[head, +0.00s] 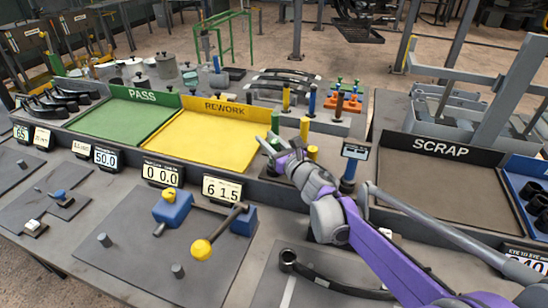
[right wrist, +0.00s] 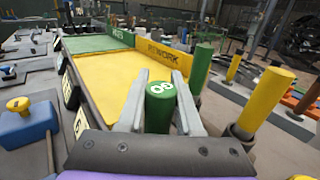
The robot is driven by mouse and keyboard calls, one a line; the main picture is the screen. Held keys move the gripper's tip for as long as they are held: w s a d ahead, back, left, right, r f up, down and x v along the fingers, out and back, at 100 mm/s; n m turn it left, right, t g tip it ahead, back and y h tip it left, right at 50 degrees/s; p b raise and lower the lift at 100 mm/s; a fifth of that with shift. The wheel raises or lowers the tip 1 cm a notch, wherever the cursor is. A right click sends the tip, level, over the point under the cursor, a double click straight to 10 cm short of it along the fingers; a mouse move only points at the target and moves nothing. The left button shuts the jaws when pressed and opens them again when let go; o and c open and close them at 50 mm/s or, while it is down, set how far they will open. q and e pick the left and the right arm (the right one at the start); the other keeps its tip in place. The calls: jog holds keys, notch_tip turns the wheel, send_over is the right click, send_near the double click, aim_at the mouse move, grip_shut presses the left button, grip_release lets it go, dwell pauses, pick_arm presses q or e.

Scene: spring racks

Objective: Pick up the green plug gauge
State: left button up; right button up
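The green plug gauge (right wrist: 159,105), with white lettering on its top, stands between the two fingers of my right gripper (right wrist: 160,78) in the right wrist view. Narrow gaps seem to show beside it, so the fingers look open around it. Its lower part is hidden by the gripper body. In the head view my right gripper (head: 265,139) reaches in from the lower right, and a green cylinder (head: 275,121) shows upright just behind its fingertips. My left gripper is not in view.
Yellow cylinders (head: 304,128) stand close right of the gripper; one also shows large in the wrist view (right wrist: 264,100). The yellow REWORK tray (head: 205,140) lies left, the SCRAP tray (head: 440,185) right.

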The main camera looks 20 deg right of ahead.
grip_shut()
jog(key=shift+r, duration=0.1)
